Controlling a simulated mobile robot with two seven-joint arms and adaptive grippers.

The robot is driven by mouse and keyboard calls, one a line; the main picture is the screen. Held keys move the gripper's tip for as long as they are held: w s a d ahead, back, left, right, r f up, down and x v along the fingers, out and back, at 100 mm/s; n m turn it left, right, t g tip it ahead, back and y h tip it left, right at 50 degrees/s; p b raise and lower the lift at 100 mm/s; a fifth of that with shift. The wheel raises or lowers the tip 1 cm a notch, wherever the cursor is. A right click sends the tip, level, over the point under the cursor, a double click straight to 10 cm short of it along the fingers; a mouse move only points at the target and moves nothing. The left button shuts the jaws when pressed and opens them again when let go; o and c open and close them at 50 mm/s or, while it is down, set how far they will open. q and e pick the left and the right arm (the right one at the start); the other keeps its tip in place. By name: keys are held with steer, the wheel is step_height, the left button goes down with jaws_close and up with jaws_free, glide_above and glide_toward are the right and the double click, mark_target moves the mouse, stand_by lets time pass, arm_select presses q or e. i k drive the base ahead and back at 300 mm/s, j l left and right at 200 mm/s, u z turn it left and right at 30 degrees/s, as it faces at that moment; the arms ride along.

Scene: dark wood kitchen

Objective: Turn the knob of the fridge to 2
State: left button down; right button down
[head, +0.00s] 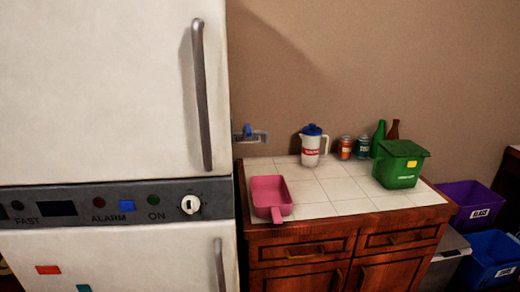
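The white fridge (100,90) fills the left of the head view, with an upper and a lower door. A dark grey control strip (70,208) runs between the doors. The round white knob (190,204) sits at the right end of the strip, with a dark mark on its face. The numbers around it are too small to read, so I cannot tell its setting. Left of it are the labels FAST, ALARM and ON, with small lights and a blue button (127,206). Neither of my grippers is in view.
A tiled counter (340,188) right of the fridge holds a pink pan (270,194), a white jug (311,150), cans, bottles and a green bin (401,165). Purple (475,203) and blue (490,258) bins stand at the far right. Vertical handles (202,95) project from the fridge doors.

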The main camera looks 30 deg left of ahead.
mark_target(191, 204)
steer(key=u, duration=1.95)
